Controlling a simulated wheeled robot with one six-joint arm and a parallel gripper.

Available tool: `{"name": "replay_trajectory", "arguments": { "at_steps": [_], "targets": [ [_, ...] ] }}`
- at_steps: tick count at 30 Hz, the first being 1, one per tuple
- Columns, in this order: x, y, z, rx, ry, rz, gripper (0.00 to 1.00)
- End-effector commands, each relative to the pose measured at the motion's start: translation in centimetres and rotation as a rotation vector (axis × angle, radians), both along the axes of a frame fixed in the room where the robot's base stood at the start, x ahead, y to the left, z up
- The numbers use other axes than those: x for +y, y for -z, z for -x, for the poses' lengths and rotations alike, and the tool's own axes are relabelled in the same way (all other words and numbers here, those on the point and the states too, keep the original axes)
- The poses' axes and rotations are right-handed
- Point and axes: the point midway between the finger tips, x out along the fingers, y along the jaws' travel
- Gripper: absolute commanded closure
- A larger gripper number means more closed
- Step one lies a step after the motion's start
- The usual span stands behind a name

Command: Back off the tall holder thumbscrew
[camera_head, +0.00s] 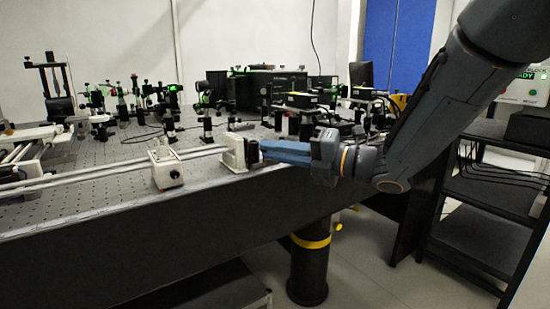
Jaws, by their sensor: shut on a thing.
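The tall holder (234,152) is a cream-white block on the rail at the front edge of the bench. My gripper (265,150), with blue fingers, reaches in from the right and meets the holder's right side. It is shut on the holder's thumbscrew, which is mostly hidden by the fingertips. The fingers lie almost level, pointing left. The holder stands upright.
A lower white holder (166,168) sits on the rods (90,182) to the left. Several optical mounts and a black box (275,88) stand farther back on the perforated bench (110,160). A black shelf cart (480,190) stands at the right.

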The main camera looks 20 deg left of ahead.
Motion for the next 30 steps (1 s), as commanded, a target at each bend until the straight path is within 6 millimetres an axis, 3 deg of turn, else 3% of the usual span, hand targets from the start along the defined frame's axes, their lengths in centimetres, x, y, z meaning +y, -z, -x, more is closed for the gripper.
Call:
{"name": "replay_trajectory", "arguments": {
  "at_steps": [14,15,18,30],
  "targets": [
    [0.01,0.15,0.10,-0.014,-0.002,0.006,1.00],
    [0.01,0.16,0.09,-0.014,-0.002,0.006,0.86],
    [0.01,0.12,0.08,-0.014,-0.001,0.004,0.69],
    [-0.73,0.03,0.08,-0.015,0.002,0.004,0.68]
  ]
}}
